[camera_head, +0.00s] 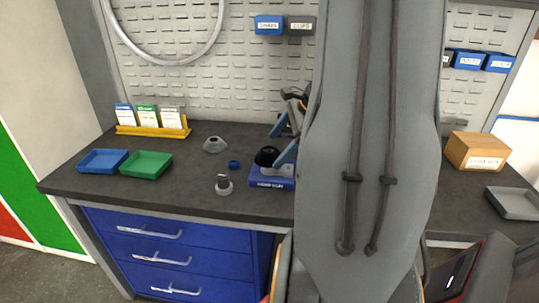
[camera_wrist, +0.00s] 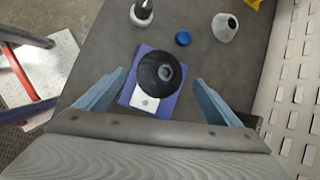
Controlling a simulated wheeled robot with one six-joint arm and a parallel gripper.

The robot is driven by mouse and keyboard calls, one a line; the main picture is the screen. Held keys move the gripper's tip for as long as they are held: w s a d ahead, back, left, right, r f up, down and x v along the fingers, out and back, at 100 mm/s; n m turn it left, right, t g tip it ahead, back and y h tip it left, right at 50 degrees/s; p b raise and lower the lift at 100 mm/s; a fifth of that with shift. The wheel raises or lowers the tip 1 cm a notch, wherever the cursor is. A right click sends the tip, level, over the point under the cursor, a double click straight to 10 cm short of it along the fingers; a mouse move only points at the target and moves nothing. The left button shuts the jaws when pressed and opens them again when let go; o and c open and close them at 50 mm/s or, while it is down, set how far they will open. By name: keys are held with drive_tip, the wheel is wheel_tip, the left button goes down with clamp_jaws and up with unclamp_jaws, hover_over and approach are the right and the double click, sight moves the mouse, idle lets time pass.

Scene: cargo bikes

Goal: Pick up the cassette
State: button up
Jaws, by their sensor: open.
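The cassette, a black stepped cone with a round hole in its top (camera_wrist: 159,72), sits on a blue block with a white label (camera_wrist: 134,92) on the dark workbench. In the head view the cassette (camera_head: 267,156) is partly covered by my gripper, above the front of the blue block (camera_head: 270,182). My gripper (camera_wrist: 160,77) is open, with one pale blue finger on each side of the cassette in the wrist view. I see gaps between the fingers and the cassette. In the head view my gripper (camera_head: 275,150) is mostly behind my arm.
A small blue cap (camera_wrist: 183,38), a grey cone (camera_wrist: 226,27) and a white-based fitting with a dark top (camera_wrist: 142,11) stand nearby. A blue tray (camera_head: 103,161), a green tray (camera_head: 147,165) and a yellow card rack (camera_head: 153,130) are at left. A pegboard (camera_head: 250,70) rises behind.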

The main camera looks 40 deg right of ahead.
drive_tip(key=shift+x, duration=1.4)
drive_tip(key=shift+c, duration=0.3)
drive_tip(key=c, duration=1.3)
